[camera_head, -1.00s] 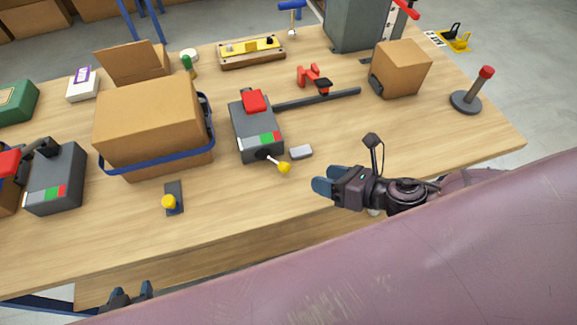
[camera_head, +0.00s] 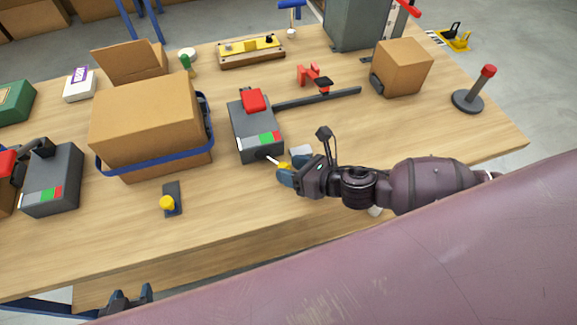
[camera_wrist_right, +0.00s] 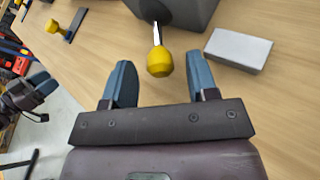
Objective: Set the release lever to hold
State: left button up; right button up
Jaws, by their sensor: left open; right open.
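The release lever (camera_head: 273,160) sticks out from the front of a grey box (camera_head: 255,138) with a red button on top and a grey, green and red strip. Its thin pale shaft ends in a yellow knob (camera_wrist_right: 159,65), partly hidden by my right gripper in the head view. My right gripper (camera_head: 287,174) is open, its two blue fingers on either side of the knob. In the right wrist view (camera_wrist_right: 160,75) gaps show between the knob and both fingers. My left gripper (camera_head: 131,297) is open and empty, low at the table's front edge, partly cut off.
A small grey block (camera_head: 301,152) lies beside the lever, close to my right gripper. A plate with a yellow knob (camera_head: 168,203) lies to the left. A strapped carton (camera_head: 150,120) stands left of the box. A second grey box (camera_head: 52,178) stands further left.

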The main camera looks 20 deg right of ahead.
aim_at(273, 186)
pick_arm(q)
jog(key=shift+w+r, duration=0.1)
jog(key=shift+r, duration=0.05)
pick_arm(e)
jog(key=shift+w+a+f, duration=0.2)
jog(key=shift+w+a, duration=0.15)
jog(key=shift+w, duration=0.05)
grip_shut()
jog(key=shift+s+a+r+m+t+h+p, duration=0.25)
jog(key=shift+a+m+t+h+p, duration=0.25)
jog(key=shift+p, duration=0.45)
jog(key=shift+s+a+m+t+h+p, duration=0.25)
jog(key=shift+a+m+t+h+p, duration=0.35)
jog(key=shift+m+h+p, duration=0.55)
jog(key=shift+s+a+m+h+p, duration=0.1)
jog(key=shift+a+m+h+p, duration=0.35)
jog(key=shift+m+h+p, duration=0.25)
pick_arm(q)
notch_tip(273, 186, up, 7)
jog(key=p, duration=0.1)
jog(key=shift+w+r+t, duration=0.2)
jog(key=shift+w+t, duration=0.2)
pick_arm(e)
jog(key=shift+a+f+m+t+h, duration=0.2)
jog(key=shift+a+m+t+h, duration=0.35)
jog(key=shift+m+h, duration=0.7)
pick_arm(q)
jog(key=shift+a, duration=0.1)
pick_arm(e)
jog(key=shift+a, duration=0.15)
